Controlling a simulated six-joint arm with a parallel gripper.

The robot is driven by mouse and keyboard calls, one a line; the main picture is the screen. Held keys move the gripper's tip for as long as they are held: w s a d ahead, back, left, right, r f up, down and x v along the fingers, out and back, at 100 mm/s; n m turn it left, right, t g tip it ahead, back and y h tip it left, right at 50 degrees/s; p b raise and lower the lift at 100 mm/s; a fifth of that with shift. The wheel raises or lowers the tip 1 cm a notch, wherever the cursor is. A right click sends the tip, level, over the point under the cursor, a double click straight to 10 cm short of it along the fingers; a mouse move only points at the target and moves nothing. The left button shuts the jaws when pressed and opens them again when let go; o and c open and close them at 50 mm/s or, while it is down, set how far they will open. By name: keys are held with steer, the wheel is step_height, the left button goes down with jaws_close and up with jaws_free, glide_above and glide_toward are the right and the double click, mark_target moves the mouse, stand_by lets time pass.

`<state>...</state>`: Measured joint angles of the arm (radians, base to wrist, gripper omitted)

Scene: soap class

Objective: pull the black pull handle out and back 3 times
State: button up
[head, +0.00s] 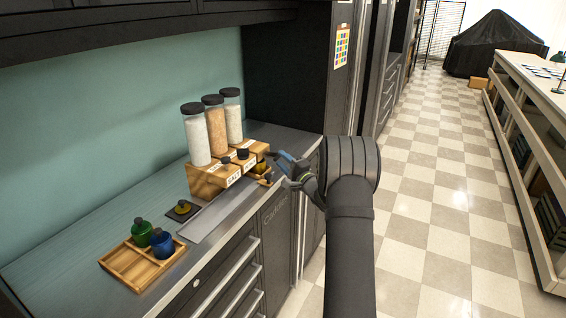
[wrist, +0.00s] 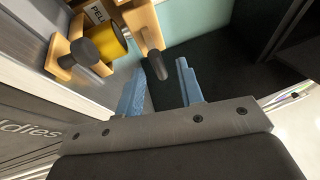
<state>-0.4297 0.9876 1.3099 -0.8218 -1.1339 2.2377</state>
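A wooden dispenser (head: 208,182) with labels on its front stands on the counter and carries three clear jars with black lids. Small black knobs (head: 243,154) show along its front. In the wrist view, a black pull handle (wrist: 157,66) sticks out from a light wooden piece (wrist: 144,27). My gripper (head: 277,167) is at the dispenser's right end. In the wrist view its blue fingers (wrist: 161,68) are apart, with the handle's end showing between the tips. I cannot tell whether they touch it. Another dark knob (wrist: 82,52) sits left beside a yellow cylinder (wrist: 110,42).
A wooden tray (head: 122,266) with a green jar (head: 142,232) and a blue jar (head: 162,244) is at the front left. A dark coaster (head: 176,217) holds a small yellow-and-green item. A metal strip (head: 212,216) lies before the dispenser. Drawers line the counter front.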

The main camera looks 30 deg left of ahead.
steer(key=v, duration=1.7)
steer(key=shift+d, duration=0.2)
steer(key=shift+s+f, duration=0.1)
